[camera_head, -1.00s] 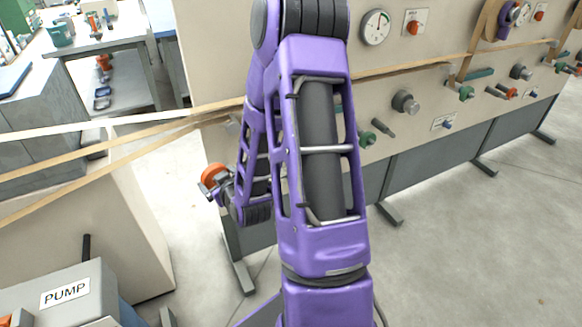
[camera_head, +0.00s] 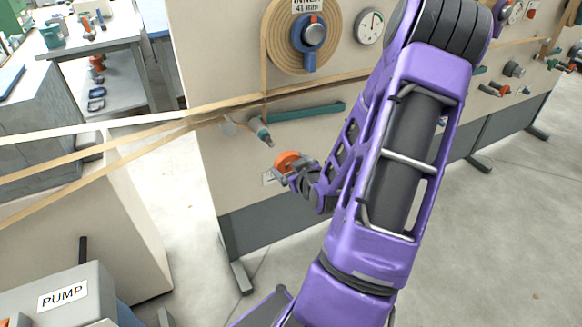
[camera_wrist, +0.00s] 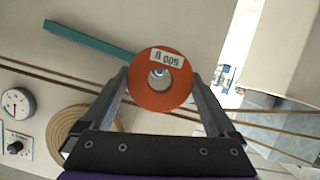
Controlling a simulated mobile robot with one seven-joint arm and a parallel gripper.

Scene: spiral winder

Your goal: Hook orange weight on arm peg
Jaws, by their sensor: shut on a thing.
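The orange weight (camera_head: 287,160) is a thick ring held by my gripper (camera_head: 293,174) in the head view. In the wrist view the weight (camera_wrist: 150,98) has a "500 g" label and sits between both fingers of my gripper (camera_wrist: 160,88). The teal arm (camera_head: 312,111) lies nearly level on the cream panel. A peg with a green collar (camera_head: 262,131) sticks out near its left end, above and left of the weight, apart from it in the head view. In the wrist view the teal arm (camera_wrist: 88,39) runs behind the weight; something grey shows through the hole.
The wound spiral (camera_head: 275,45) with its blue lever is above the teal arm, and a dial (camera_head: 369,27) is to its right. Tan bands (camera_head: 150,128) stretch left from the panel. The pump box (camera_head: 65,295) is at lower left. Floor below the panel is open.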

